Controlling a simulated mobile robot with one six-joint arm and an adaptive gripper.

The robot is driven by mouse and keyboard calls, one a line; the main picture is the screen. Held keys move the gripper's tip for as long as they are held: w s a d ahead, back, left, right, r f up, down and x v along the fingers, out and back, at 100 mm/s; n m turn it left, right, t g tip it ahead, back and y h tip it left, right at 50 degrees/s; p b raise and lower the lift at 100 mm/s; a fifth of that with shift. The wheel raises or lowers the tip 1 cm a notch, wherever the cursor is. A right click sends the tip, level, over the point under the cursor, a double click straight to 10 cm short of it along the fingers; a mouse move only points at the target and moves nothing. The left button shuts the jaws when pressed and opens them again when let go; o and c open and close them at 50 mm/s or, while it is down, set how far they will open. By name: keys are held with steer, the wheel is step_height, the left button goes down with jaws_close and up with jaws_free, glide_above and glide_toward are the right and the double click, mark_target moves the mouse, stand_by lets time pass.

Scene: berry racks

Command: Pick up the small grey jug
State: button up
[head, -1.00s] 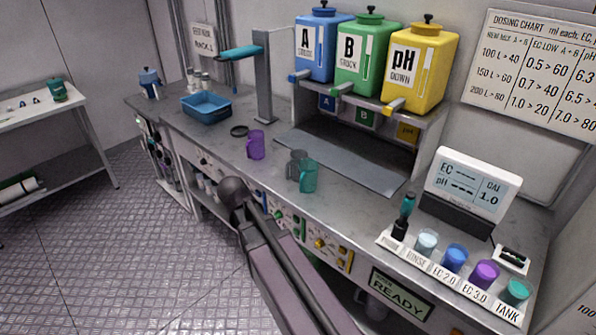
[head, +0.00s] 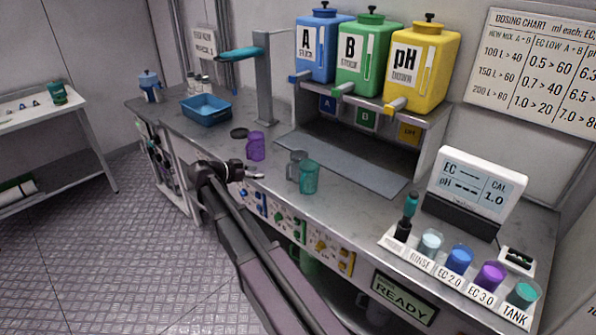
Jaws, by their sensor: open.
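The small grey jug (head: 297,158) stands on the bench, partly hidden behind a teal jug (head: 309,178). A purple jug (head: 256,147) stands to its left and further back. My gripper (head: 256,173) is over the front edge of the bench, left of the grey jug and apart from it. It is open, with nothing seen between its fingers, though the fingers are small in the head view. My arm reaches up from the bottom of the view.
A dark round lid (head: 239,133) lies behind the purple jug. A blue tray (head: 206,112) and a tap column (head: 264,85) stand further back. Three tanks sit on a shelf (head: 395,122) behind the jugs. Several cups stand in a rack (head: 405,250) at the right.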

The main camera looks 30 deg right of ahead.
steer(key=b, duration=0.3)
glide_toward(288, 177)
steer(key=shift+w+d, duration=0.2)
steer(key=shift+d, duration=0.55)
steer(key=shift+w+d, duration=0.25)
steer(key=shift+d, duration=0.55)
steer(key=shift+w+d, duration=0.2)
steer(key=shift+d, duration=0.55)
steer(key=shift+b+x, duration=1.25)
steer(key=shift+x, duration=1.35)
steer(key=shift+c, duration=0.3)
jaws_close()
